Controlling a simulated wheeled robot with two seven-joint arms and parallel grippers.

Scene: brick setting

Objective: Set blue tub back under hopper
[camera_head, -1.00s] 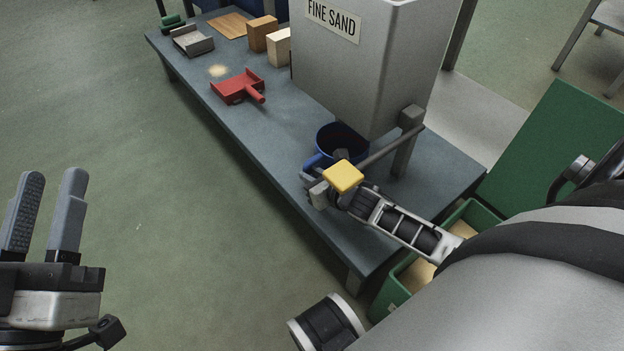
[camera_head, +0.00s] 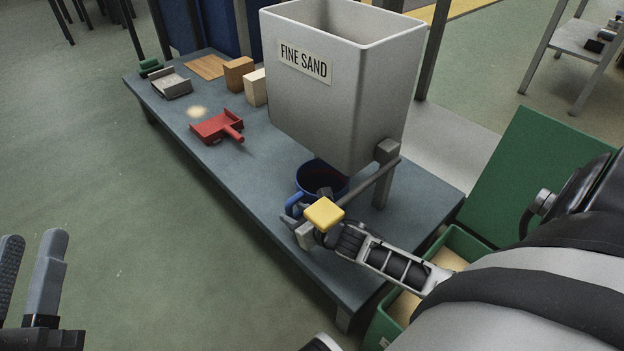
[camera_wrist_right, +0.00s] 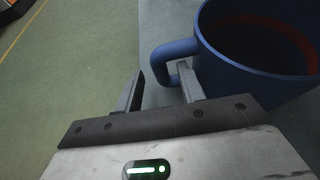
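The blue tub (camera_head: 311,172) stands on the grey bench by the lower front corner of the grey hopper (camera_head: 340,100), which is labelled FINE SAND. Its handle points toward the front left of the bench. In the right wrist view, the tub (camera_wrist_right: 240,70) has a reddish inside band and its handle (camera_wrist_right: 160,62) lies between my right gripper's fingers (camera_wrist_right: 160,88). One finger is within the handle loop and the other outside; they are apart. In the head view, a yellow pad partly hides my right gripper (camera_head: 292,222). My left gripper (camera_head: 25,280) is open and empty at lower left.
The yellow pad (camera_head: 324,213) is at the end of a grey bar (camera_head: 370,185) from the hopper's post. A red dustpan (camera_head: 217,127), sand patch (camera_head: 197,112) and blocks (camera_head: 238,74) lie farther left. A green bin (camera_head: 455,243) holding sand stands at the bench's right end.

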